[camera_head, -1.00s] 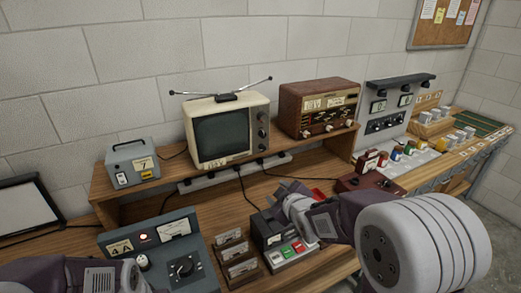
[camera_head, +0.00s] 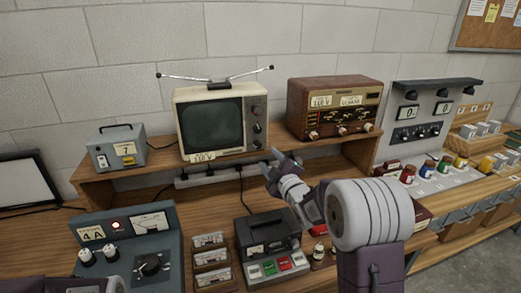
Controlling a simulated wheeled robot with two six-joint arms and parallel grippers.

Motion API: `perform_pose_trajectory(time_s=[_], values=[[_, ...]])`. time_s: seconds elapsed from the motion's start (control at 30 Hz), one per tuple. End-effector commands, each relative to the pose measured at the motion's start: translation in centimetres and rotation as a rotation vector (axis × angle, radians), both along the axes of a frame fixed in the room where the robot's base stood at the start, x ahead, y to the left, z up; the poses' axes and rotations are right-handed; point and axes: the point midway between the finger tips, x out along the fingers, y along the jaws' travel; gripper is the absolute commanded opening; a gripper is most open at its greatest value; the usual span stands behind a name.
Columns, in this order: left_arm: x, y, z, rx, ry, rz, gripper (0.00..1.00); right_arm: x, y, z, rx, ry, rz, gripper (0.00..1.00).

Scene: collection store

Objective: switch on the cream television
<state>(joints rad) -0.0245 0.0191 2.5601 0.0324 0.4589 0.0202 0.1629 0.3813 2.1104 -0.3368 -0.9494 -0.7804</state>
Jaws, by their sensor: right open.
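The cream television (camera_head: 221,122) stands on the raised wooden shelf against the wall, antenna spread on top. Its screen is dark, with dark knobs (camera_head: 257,128) in a column on its right side and a label on its lower left front. My right gripper (camera_head: 269,161) is open and empty, in front of and below the television's lower right corner in the picture. It appears apart from the television. Part of my left arm shows at the bottom left edge; its gripper does not show.
A brown radio (camera_head: 335,107) stands right of the television, a small grey box (camera_head: 116,148) left. Below are a blue-grey unit (camera_head: 130,245) with a lit red lamp, and a black device (camera_head: 267,234) with coloured buttons. A power strip (camera_head: 205,174) lies under the shelf front.

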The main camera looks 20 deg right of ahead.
Motion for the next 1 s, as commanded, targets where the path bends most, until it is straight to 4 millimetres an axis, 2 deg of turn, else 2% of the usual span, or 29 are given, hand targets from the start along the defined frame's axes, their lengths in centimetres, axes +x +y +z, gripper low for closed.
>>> perform_pose_trajectory(time_s=[0.03,0.2,0.33,0.5,0.7,0.73,0.87,0.9,1.0], values=[[0.0,0.0,1.3,0.000,0.000,0.000,0.36,1.0,0.2,0.5,0.001,0.003,0.001,0.46],[0.0,0.0,2.5,0.000,-0.001,0.000,0.36,4.7,0.6,0.3,0.000,0.002,0.001,0.46],[0.0,0.0,3.0,0.000,0.000,0.000,0.36,6.7,0.8,0.3,0.000,0.000,0.001,0.46],[0.0,0.0,3.1,0.000,0.000,0.000,0.36,7.7,0.9,0.1,0.000,0.001,0.001,0.46],[0.0,0.0,3.0,0.000,0.000,0.000,0.36,7.7,0.9,0.0,0.000,0.001,0.001,0.46],[0.0,0.0,3.0,0.000,0.000,0.000,0.36,7.7,0.9,0.1,0.000,0.001,0.001,0.41],[0.0,0.0,3.0,0.000,0.000,0.000,0.36,7.7,0.9,0.0,0.000,0.001,0.001,0.04],[0.0,0.0,3.0,0.000,0.000,0.000,0.36,7.7,0.9,0.1,0.000,0.001,0.001,0.00],[0.0,0.0,3.0,0.000,0.000,0.000,0.36,7.7,0.9,0.0,0.000,0.002,0.001,0.00]])
